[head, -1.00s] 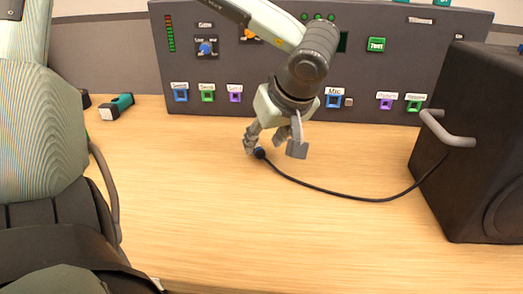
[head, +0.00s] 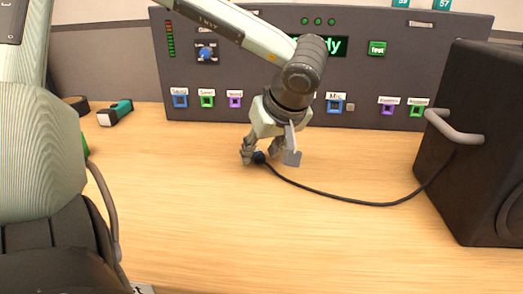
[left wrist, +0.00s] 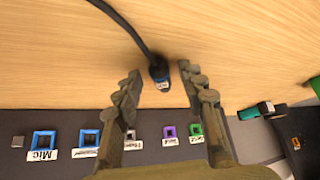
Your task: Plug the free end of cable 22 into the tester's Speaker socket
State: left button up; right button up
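A black cable (head: 345,198) lies on the table and runs from the black speaker box to a dark blue plug (head: 258,157), its free end. My left gripper (head: 268,157) points down over the plug. In the left wrist view the plug (left wrist: 160,72) sits between the two spread fingers (left wrist: 160,78), with a gap on each side. Its small white label is too small to read. The tester (head: 390,75) stands at the back with a row of coloured sockets; the blue Mic socket (left wrist: 43,142) is legible. I cannot read which label says Speaker. My right gripper is not in view.
The black speaker box (head: 450,185) with a grey handle (head: 452,128) stands at the right. A teal and black tool (head: 115,112) lies at the back left. The table (head: 260,235) is clear in front. My gripper hides part of the socket row.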

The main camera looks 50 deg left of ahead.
aim_at(262, 154)
pick_arm(q)
grip_shut()
jog(key=shift+r, duration=0.15)
jog(key=shift+r+p, duration=1.4)
jog(key=shift+r, duration=1)
jog(key=shift+f, duration=0.1)
